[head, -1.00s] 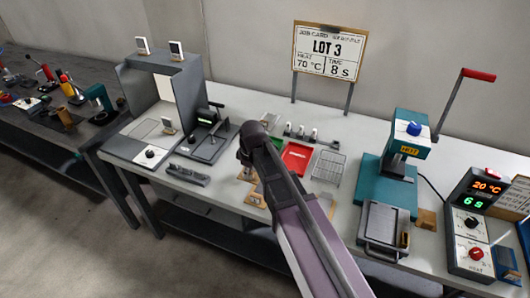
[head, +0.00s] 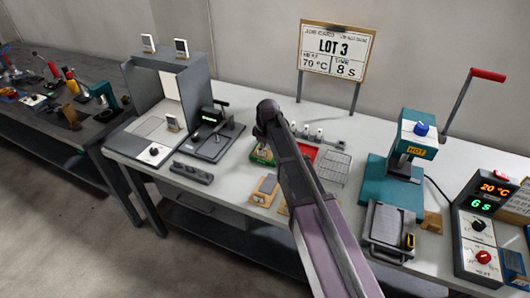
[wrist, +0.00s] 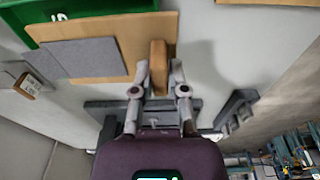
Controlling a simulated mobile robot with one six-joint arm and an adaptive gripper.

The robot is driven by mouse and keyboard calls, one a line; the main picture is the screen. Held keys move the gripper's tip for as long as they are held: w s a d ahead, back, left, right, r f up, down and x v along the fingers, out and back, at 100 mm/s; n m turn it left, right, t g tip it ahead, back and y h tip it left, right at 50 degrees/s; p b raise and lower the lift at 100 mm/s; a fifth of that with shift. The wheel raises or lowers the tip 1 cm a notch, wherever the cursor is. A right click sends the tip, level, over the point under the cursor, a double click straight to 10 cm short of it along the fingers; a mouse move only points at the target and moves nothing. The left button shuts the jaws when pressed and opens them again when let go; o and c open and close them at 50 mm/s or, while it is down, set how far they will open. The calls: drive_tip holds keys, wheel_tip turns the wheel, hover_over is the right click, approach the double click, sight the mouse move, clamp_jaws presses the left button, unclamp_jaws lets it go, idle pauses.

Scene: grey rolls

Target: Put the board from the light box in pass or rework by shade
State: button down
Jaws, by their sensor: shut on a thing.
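The board (wrist: 137,32) is a light wooden plate with a plain grey patch (wrist: 88,57) and a brown block handle (wrist: 158,66). My gripper (wrist: 160,82) is shut on that handle in the wrist view. The board overlaps the edge of a green tray (wrist: 60,24) in that view; whether it touches the tray I cannot tell. In the head view my arm hides the gripper and most of the green tray (head: 260,157). The red tray (head: 308,153) is partly behind my arm. The light box (head: 194,90) stands at the left of the bench.
A black device (head: 214,137) stands beside the light box. A wooden piece with a grey patch (head: 265,187) lies near the bench front. A wire rack (head: 335,169) and teal press (head: 405,157) stand to the right. A dark slotted holder (head: 191,173) sits at front left.

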drive_tip(key=shift+w+d+f, duration=0.1)
drive_tip(key=shift+w+d, duration=0.1)
drive_tip(key=shift+w, duration=0.8)
drive_tip(key=shift+w+d, duration=0.1)
drive_tip(key=shift+w, duration=0.5)
wheel_tip(320, 180, down, 4)
drive_tip(key=b, duration=0.3)
drive_tip(key=shift+b, duration=0.4)
drive_tip(key=c, duration=0.7)
unclamp_jaws()
drive_tip(key=shift+o, duration=0.2)
drive_tip(key=shift+r, duration=0.2)
